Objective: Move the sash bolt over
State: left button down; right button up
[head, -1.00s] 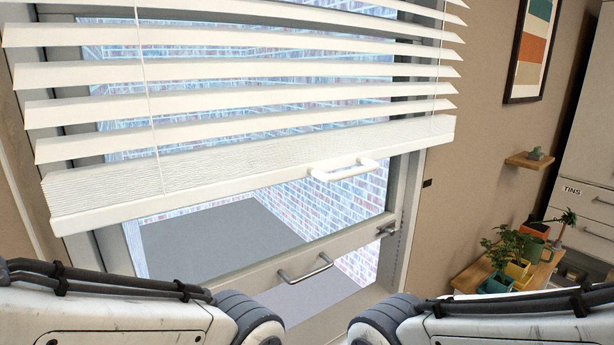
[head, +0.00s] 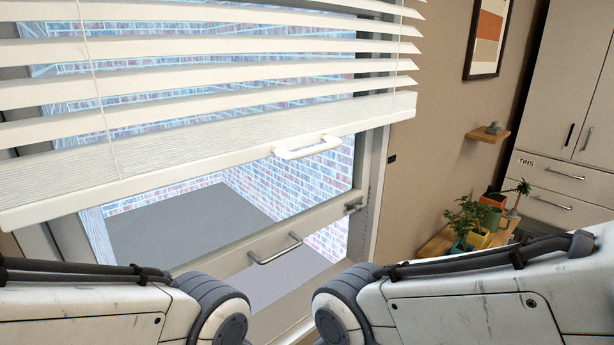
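The sash bolt (head: 354,205) is a small grey metal piece at the right end of the sash's bottom rail (head: 322,217), against the right window frame. It is small, and its exact position is hard to read. A silver bar handle (head: 275,248) sits on the same rail to its left. The sash is raised, with an open gap below the rail. My two arms come in at the bottom left and bottom right, below the bolt. Both grippers are out of view.
A white slatted blind (head: 210,150) with a white handle (head: 307,147) hangs over the upper window. Potted plants (head: 468,225) stand on a wooden top at the right. A small wall shelf (head: 487,134) and a tall cabinet with drawers (head: 565,165) are further right.

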aim_at(358, 207)
jog(key=u, duration=0.55)
jog(key=k, duration=0.65)
jog(key=u, duration=0.1)
jog(key=i, duration=1.05)
jog(key=z, duration=0.2)
